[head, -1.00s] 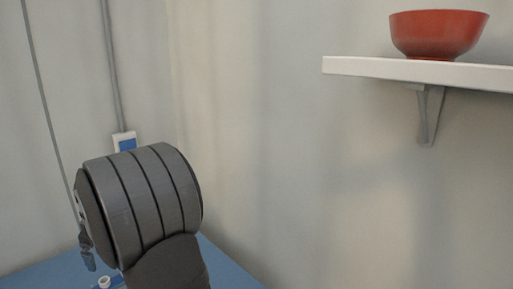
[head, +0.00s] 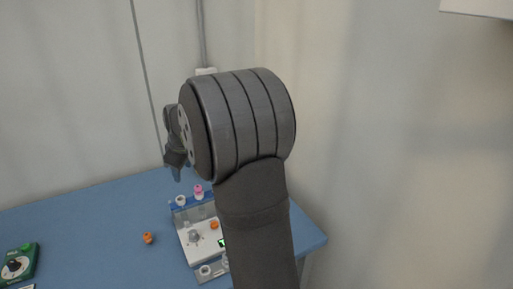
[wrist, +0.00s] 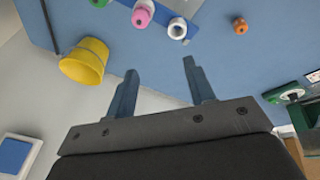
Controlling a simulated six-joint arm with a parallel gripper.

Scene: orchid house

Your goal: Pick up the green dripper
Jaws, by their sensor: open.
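In the wrist view, a small green piece (wrist: 100,3), likely the green dripper, is cut off by the top edge, beside a pink-topped one (wrist: 143,13) and a grey-white one (wrist: 177,28). I cannot make it out in the head view, where my arm covers part of the rack. My gripper (wrist: 158,68) is open and empty, its two fingers apart. In the head view, my gripper (head: 174,150) is above the blue table (head: 90,220), near its back edge and above the small pieces.
A yellow bucket (wrist: 84,60) is left of the fingers in the wrist view. An orange piece (head: 148,238) lies loose on the table. A white device (head: 194,252) stands by the rack. A green box with a black knob (head: 18,265) is at left. Table between is clear.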

